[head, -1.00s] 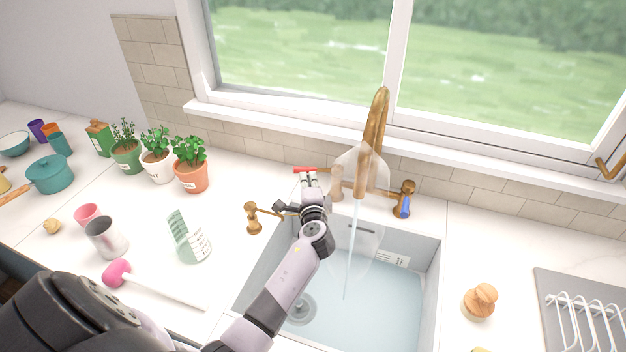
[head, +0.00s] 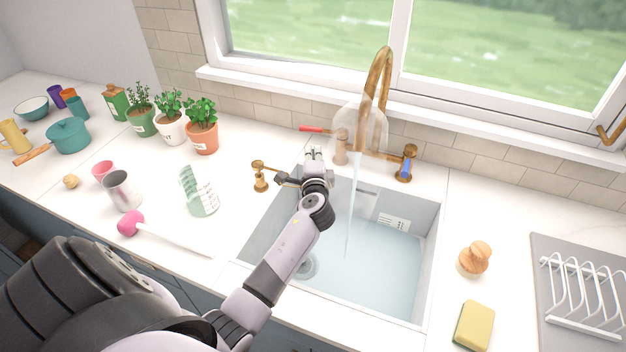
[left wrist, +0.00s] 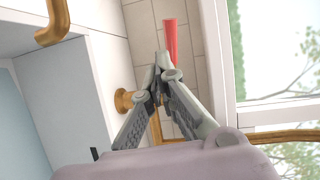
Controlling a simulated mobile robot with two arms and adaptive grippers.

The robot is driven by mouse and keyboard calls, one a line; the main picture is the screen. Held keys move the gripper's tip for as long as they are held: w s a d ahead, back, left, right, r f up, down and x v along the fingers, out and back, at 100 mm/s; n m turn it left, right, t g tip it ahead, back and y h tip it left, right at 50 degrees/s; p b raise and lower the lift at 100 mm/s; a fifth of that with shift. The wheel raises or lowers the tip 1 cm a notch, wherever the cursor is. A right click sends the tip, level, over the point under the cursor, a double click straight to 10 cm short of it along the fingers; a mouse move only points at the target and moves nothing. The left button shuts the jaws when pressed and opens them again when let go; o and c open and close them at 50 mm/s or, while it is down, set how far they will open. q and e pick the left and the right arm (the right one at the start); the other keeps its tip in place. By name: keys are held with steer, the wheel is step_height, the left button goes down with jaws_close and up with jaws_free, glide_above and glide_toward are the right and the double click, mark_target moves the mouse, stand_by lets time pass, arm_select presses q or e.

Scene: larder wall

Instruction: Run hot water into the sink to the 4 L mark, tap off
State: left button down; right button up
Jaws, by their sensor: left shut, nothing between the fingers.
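The grey sink (head: 428,255) holds pale blue water (head: 375,275). A water stream (head: 349,220) falls into it from the curved brass tap (head: 385,75). A red-tipped lever (head: 312,129) is at the tap's left and a blue-marked handle (head: 406,167) at its right. A white label (head: 393,222) with marks is on the sink's back wall, above the water; its figures are too small to read surely. My left gripper (head: 315,153) is shut and empty, just in front of and below the red lever. In the left wrist view the red lever (left wrist: 170,38) shows beyond its fingertips (left wrist: 162,62).
A brass fitting (head: 260,178) stands left of the sink. A measuring jug (head: 198,192), metal cup (head: 122,190) and pink-headed tool (head: 130,224) are farther left. A wooden brush (head: 473,260), sponge (head: 474,325) and rack (head: 583,290) are at right. Potted herbs (head: 202,130) line the back.

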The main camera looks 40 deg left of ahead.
arm_select(q)
steer(key=f+b+v, duration=0.1)
steer(key=v, duration=0.6)
steer(key=shift+s+a+r+b, duration=0.25)
steer(key=shift+s+a+b, duration=0.05)
steer(key=shift+s, duration=0.2)
arm_select(e)
steer(key=shift+w+a+f, duration=0.2)
steer(key=shift+a+f, duration=0.2)
steer(key=shift+f, duration=0.4)
steer(key=shift+w, duration=0.15)
steer(key=shift+a, duration=0.25)
steer(key=shift+d, duration=0.15)
stand_by(5.5)
